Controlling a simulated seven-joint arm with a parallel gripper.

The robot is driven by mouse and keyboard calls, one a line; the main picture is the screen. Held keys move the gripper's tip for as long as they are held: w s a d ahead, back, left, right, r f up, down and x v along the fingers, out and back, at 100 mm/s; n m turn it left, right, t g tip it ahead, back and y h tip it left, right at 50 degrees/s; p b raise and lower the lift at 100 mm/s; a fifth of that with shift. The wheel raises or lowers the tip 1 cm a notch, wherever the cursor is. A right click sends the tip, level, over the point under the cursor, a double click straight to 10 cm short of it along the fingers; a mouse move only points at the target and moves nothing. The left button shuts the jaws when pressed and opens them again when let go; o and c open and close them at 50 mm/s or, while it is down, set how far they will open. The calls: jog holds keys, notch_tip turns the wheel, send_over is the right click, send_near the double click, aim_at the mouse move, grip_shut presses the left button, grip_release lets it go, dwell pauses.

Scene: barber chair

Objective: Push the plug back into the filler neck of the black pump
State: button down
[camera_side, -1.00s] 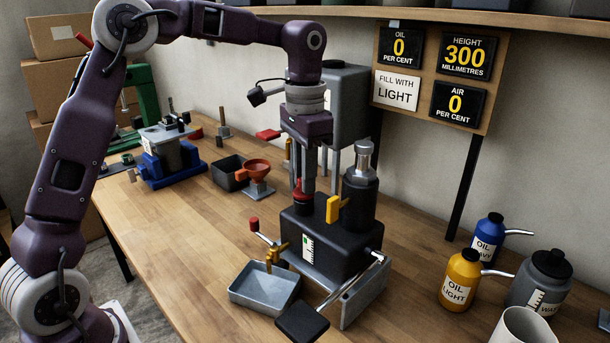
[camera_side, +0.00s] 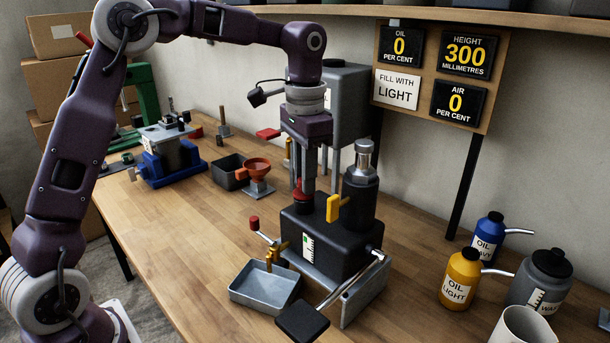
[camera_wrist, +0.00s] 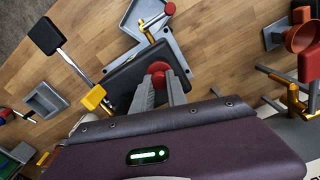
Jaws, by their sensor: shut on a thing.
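The black pump (camera_side: 328,240) stands on the bench, with a dark cylinder (camera_side: 361,200) and a yellow lever (camera_side: 333,208) on it. My gripper (camera_side: 303,188) points down over the left part of the pump's top and is shut on the red plug (camera_side: 301,201). The plug is upright at the filler neck. The neck is hidden under the plug, so I cannot tell how deep the plug sits. In the wrist view the red plug (camera_wrist: 159,68) shows between my fingertips (camera_wrist: 158,82), over the black pump body (camera_wrist: 125,85).
A grey tray (camera_side: 262,287) sits under the brass tap (camera_side: 276,252) in front of the pump. A black pedal (camera_side: 302,322) sticks out in front. An orange funnel (camera_side: 257,172) and a dark bin (camera_side: 229,172) stand behind left. Oil bottles (camera_side: 461,280) stand at right.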

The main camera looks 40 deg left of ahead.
dwell(0.3)
jog(key=c, duration=1.3)
grip_release()
jog(key=shift+o, duration=0.5)
jog(key=o, duration=0.4)
jog(key=shift+o, duration=0.2)
jog(key=shift+r, duration=3.5)
